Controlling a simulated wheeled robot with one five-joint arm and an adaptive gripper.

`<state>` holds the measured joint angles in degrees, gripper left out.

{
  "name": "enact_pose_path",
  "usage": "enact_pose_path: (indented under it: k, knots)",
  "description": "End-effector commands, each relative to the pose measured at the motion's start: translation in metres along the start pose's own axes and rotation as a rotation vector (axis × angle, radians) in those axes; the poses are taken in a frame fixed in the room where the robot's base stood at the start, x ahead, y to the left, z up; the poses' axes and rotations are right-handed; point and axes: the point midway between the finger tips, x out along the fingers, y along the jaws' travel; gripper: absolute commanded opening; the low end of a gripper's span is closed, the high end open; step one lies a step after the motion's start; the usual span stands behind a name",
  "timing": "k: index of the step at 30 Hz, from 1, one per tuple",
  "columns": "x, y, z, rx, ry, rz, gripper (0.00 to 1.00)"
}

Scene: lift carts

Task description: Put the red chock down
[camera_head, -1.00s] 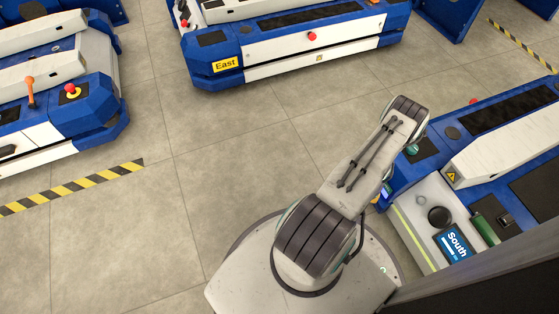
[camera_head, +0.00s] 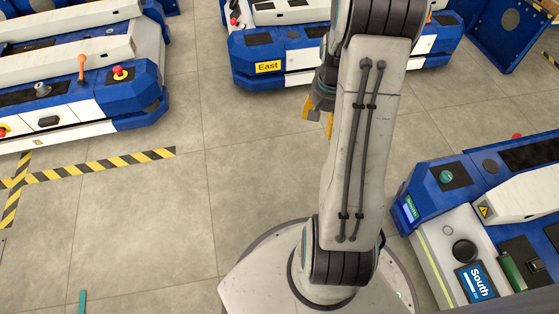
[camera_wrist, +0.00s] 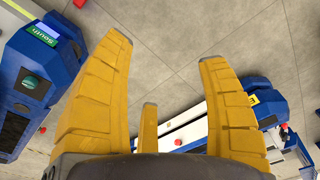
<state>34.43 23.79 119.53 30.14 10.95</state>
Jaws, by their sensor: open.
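My gripper (camera_head: 318,116) shows in the head view left of my raised arm, over the floor in front of the East cart. In the wrist view its yellow fingers (camera_wrist: 164,50) are spread wide with nothing between them. I see no red chock on the floor in the head view, where my arm hides part of the floor.
The blue and white South cart (camera_head: 437,268) stands at the right, close to my base. The East cart (camera_head: 300,78) is at the back. Another cart (camera_head: 140,112) is at the left, behind yellow-black floor tape (camera_head: 100,166). The floor at left centre is clear.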

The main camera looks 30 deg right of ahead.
Motion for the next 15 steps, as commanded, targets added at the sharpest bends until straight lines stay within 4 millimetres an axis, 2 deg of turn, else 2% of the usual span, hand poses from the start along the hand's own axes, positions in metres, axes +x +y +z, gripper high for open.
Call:
enact_pose_path:
  k: [1,6,10,15]
  knots:
    - [-0.022,-0.017,0.013,-0.067,0.013,-0.009,0.68]
    - [-0.077,-0.055,0.07,-0.274,0.031,-0.033,0.68]
    - [-0.11,-0.07,0.117,-0.427,0.045,-0.053,0.68]
    - [-0.137,-0.072,0.172,-0.597,0.059,-0.075,0.68]
